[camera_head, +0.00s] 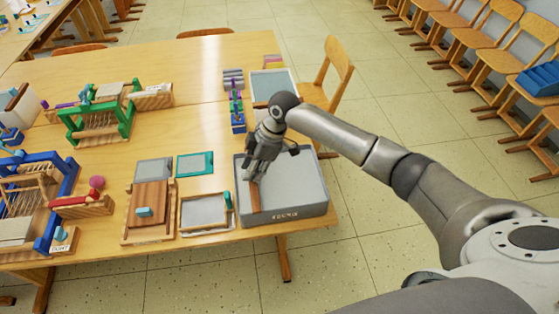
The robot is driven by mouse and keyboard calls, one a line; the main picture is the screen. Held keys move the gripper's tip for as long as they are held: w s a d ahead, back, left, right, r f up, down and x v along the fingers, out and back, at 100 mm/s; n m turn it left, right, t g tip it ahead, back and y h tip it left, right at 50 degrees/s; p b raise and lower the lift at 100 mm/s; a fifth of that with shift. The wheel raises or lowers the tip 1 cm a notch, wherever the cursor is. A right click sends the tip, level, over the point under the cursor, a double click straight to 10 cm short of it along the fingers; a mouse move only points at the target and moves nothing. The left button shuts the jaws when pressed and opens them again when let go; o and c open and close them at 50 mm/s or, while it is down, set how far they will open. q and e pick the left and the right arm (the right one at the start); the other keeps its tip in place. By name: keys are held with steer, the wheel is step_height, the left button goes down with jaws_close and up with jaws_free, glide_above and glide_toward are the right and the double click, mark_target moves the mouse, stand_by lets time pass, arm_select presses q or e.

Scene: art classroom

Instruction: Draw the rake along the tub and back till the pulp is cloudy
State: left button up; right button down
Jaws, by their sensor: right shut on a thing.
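The tub (303,199) is a grey rectangular box at the front right corner of the table, with lettering on its front wall. Its inside shows a flat, pale grey surface; I cannot tell how cloudy the pulp is. My right gripper (259,172) is over the left part of the tub, pointing down. It is shut on the rake (254,197), whose brown wooden part stands down into the tub near its left wall. The rake's upper part is hidden by the fingers. My left gripper is not in view.
A framed screen (205,211) and a wooden press board (148,211) lie left of the tub. A teal-edged frame (195,163) and a green loom (100,118) stand further back. A chair (331,73) is at the table's right edge.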

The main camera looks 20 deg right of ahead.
steer(key=shift+w+a, duration=0.2)
steer(key=shift+a, duration=0.8)
steer(key=shift+w+a, duration=0.2)
steer(key=shift+a, duration=0.75)
steer(key=shift+r, duration=0.1)
steer(key=c, duration=1.2)
jaws_free()
steer(key=shift+w+a, duration=0.1)
steer(key=shift+a, duration=0.05)
steer(key=shift+o, duration=0.2)
steer(key=v, duration=1.2)
